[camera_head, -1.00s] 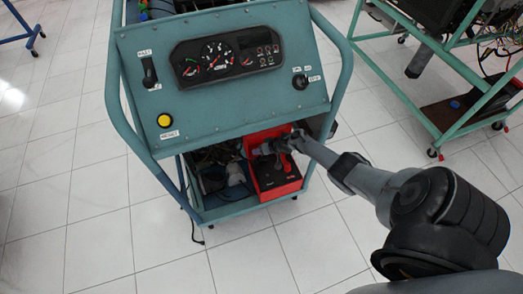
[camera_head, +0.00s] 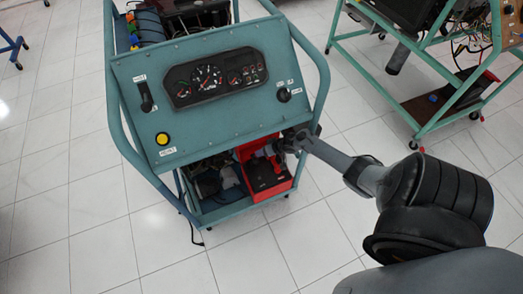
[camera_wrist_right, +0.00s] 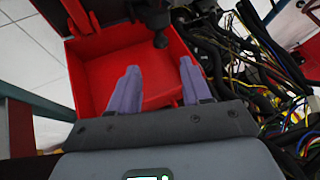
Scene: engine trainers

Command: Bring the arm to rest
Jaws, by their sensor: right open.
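My right arm comes in from the right in the head view, and its gripper (camera_head: 287,145) is at the right side of the trainer's lower opening, by a red box (camera_head: 262,182). In the right wrist view my right gripper (camera_wrist_right: 160,80) is open, with its two fingers apart over the red box (camera_wrist_right: 150,92) and nothing between them. A dark round-ended part (camera_wrist_right: 160,40) shows just beyond the fingers. My left gripper is in neither view.
The teal engine trainer (camera_head: 215,115) has a sloped panel with gauges and tubular side rails close to my right arm. Loose cables (camera_wrist_right: 240,60) lie beside the red box. A second green-framed trainer (camera_head: 455,120) stands at the right. White tiled floor (camera_head: 110,235) is clear in front.

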